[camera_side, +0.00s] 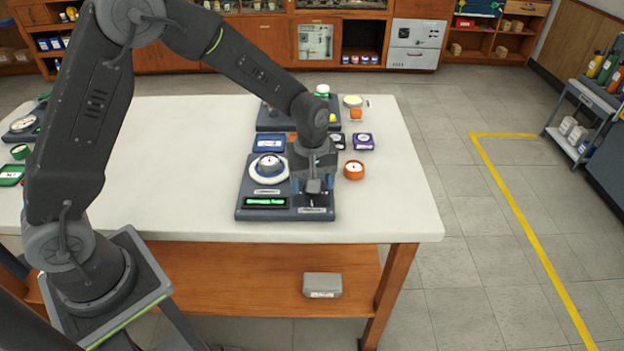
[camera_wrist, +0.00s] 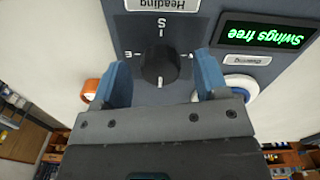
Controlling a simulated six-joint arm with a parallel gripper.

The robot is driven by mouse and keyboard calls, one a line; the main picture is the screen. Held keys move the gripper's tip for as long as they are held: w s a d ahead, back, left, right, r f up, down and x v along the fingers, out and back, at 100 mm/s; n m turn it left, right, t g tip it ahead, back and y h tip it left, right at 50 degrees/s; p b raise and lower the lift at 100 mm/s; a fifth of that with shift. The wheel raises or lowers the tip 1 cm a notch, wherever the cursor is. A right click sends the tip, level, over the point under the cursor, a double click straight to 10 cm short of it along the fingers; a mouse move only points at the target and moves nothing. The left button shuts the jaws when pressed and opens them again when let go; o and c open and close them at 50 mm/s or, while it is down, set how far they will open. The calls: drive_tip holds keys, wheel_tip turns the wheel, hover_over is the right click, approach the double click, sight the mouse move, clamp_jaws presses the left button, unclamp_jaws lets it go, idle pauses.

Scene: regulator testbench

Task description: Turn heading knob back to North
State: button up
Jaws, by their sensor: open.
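The heading knob (camera_wrist: 160,64) is a round black knob on the dark grey panel (camera_wrist: 205,20), below the upside-down "Heading" label (camera_wrist: 162,4) in the wrist view. S is printed above it and E to its left; the mark at its right is partly covered. A short white mark shows at the knob's lower edge, opposite S. My gripper (camera_wrist: 162,78) is open, with one blue finger on each side of the knob and gaps between. In the side view my gripper (camera_side: 314,190) points down over the panel's right part and hides the knob.
A green-lit display (camera_wrist: 264,36) reads "Swings free". In the side view a white-ringed compass (camera_side: 268,168) sits left of my gripper. An orange-rimmed round item (camera_side: 354,170) stands to the right. The white table (camera_side: 180,180) is mostly clear at left.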

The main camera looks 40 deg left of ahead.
wheel_tip(320, 180, up, 14)
idle(0.6)
drive_tip(key=s+a+r+m+t, duration=0.1)
drive_tip(key=s+m, duration=0.4)
drive_tip(key=s, duration=0.6)
drive_tip(key=s+a+r+m+t, duration=0.2)
drive_tip(key=s+r+m+t, duration=0.2)
drive_tip(key=s, duration=0.7)
drive_tip(key=shift+s+a+r+m+t, duration=0.35)
drive_tip(key=shift+r+m, duration=0.25)
drive_tip(key=shift+m, duration=0.6)
